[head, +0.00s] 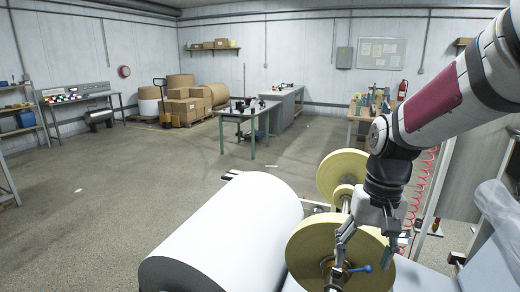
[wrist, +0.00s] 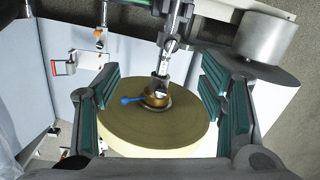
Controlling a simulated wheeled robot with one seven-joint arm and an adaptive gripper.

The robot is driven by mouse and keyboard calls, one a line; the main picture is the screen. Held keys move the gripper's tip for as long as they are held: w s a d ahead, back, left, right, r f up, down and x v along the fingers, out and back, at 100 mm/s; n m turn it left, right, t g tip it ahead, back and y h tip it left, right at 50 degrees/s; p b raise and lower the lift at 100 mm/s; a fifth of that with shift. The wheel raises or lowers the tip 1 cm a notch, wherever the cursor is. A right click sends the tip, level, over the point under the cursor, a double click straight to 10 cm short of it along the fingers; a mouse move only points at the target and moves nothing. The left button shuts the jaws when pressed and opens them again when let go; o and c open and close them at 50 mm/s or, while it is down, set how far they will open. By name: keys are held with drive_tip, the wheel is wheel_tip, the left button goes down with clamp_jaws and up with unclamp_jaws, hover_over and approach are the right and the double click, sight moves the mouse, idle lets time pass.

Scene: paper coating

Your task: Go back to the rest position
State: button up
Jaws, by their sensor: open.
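My gripper (head: 364,245) is open, pointing down in front of the near yellow roll at the lower right of the head view. In the wrist view my gripper (wrist: 158,100) shows its two green-padded fingers wide apart, one on each side of the picture. The yellow roll (wrist: 150,135) lies between and beyond them, with a brass-coloured hub (wrist: 157,99) and a blue lever (wrist: 131,100) at its centre. The roll (head: 310,245) and the blue lever (head: 361,268) also show in the head view. I see nothing held. Whether the fingers touch the roll is unclear.
A large white roll (head: 225,235) lies to the left of my gripper. A second yellow roll (head: 340,172) stands behind. A red coiled hose (head: 420,185) hangs at the right. A green-legged table (head: 246,115) stands further back.

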drive_tip(key=s+r+n+t, duration=0.1)
drive_tip(key=s+r+t, duration=0.2)
drive_tip(key=s+r, duration=0.2)
drive_tip(key=s+a+r+n+t, duration=0.1)
drive_tip(key=s+r+t, duration=0.2)
drive_tip(key=s, duration=0.6)
drive_tip(key=shift+s+r+h, duration=0.15)
drive_tip(key=shift+r+h, duration=0.25)
drive_tip(key=shift+r, duration=0.45)
drive_tip(key=shift+a, duration=0.1)
idle(1.1)
